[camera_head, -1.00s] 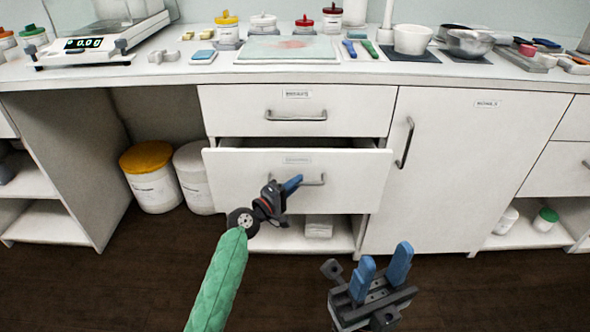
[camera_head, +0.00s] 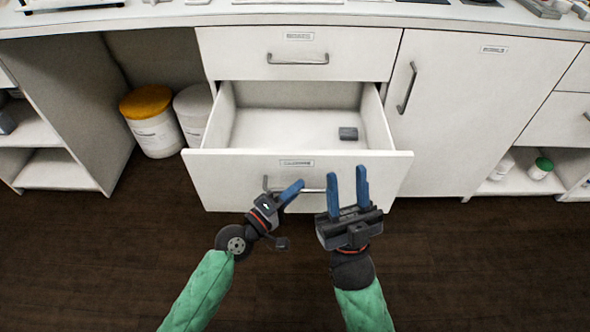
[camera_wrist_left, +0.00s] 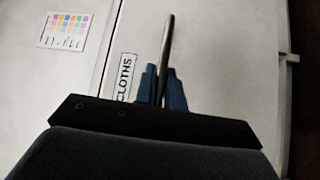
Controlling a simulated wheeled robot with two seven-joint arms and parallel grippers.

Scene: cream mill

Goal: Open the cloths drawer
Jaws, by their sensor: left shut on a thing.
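The cloths drawer (camera_head: 230,180) is the lower drawer of the white cabinet and stands well pulled out. Its inside (camera_head: 285,128) shows, with one small dark grey object (camera_head: 348,133) lying at the right. In the left wrist view its label (camera_wrist_left: 124,78) reads CLOTHS. My left gripper (camera_head: 296,190) is shut on the drawer's metal bar handle (camera_head: 312,190); the handle (camera_wrist_left: 167,45) also stands between the fingers in the left wrist view. My right gripper (camera_head: 347,185) is open and empty, its fingers apart, in front of the drawer's right half.
A closed drawer (camera_head: 350,58) is above. A closed cabinet door (camera_head: 450,110) with a vertical handle (camera_head: 406,88) is to the right. A yellow-lidded tub (camera_head: 150,120) and a white tub (camera_head: 192,112) stand on the floor at left. The dark floor in front is clear.

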